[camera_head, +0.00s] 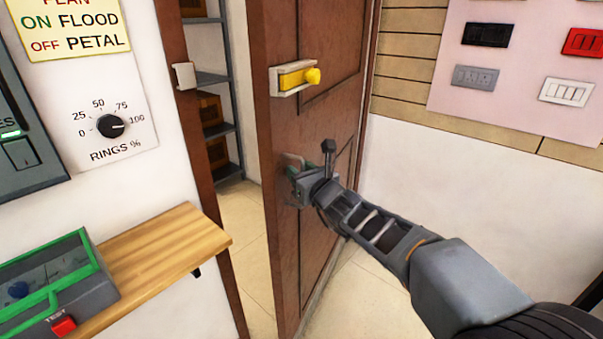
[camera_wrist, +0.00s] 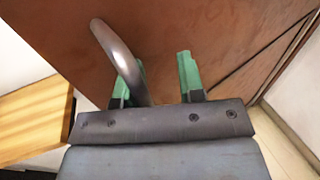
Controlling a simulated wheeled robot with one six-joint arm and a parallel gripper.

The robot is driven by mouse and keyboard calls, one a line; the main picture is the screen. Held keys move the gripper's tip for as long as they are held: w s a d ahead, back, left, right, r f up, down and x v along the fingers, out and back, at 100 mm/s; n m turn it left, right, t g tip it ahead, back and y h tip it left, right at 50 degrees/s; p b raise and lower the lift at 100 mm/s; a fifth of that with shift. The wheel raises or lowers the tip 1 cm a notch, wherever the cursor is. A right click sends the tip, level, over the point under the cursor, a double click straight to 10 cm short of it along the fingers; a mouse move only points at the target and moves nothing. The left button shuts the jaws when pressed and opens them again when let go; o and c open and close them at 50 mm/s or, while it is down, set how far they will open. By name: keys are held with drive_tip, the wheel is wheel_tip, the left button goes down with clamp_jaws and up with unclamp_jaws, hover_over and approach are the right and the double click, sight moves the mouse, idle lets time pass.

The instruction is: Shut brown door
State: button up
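The brown door (camera_head: 285,130) stands partly open in its frame, with a gap on its left side. It also fills most of the wrist view (camera_wrist: 220,35). A yellow bolt with a knob (camera_head: 300,77) is mounted on the door above my gripper. My gripper (camera_head: 293,170) is at the door face, at the height of the handle. In the wrist view, its two green fingers (camera_wrist: 158,78) are apart. The curved metal door handle (camera_wrist: 118,50) overlaps the left finger; the right finger stands clear of it. I cannot tell whether they touch.
A white catch (camera_head: 185,76) sits on the brown door frame (camera_head: 190,130). A wooden shelf (camera_head: 170,250) with a green-trimmed box (camera_head: 90,290) juts out at left. Shelving (camera_head: 215,78) with boxes shows through the gap. A switch panel (camera_head: 520,75) hangs on the right wall.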

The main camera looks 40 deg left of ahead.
drive_tip(key=shift+s+a+f, duration=0.1)
drive_tip(key=shift+s+a, duration=0.15)
drive_tip(key=shift+s, duration=0.05)
drive_tip(key=shift+d, duration=0.1)
drive_tip(key=b+v, duration=0.1)
drive_tip(key=v, duration=1.2)
drive_tip(key=shift+d, duration=0.35)
drive_tip(key=shift+c, duration=0.3)
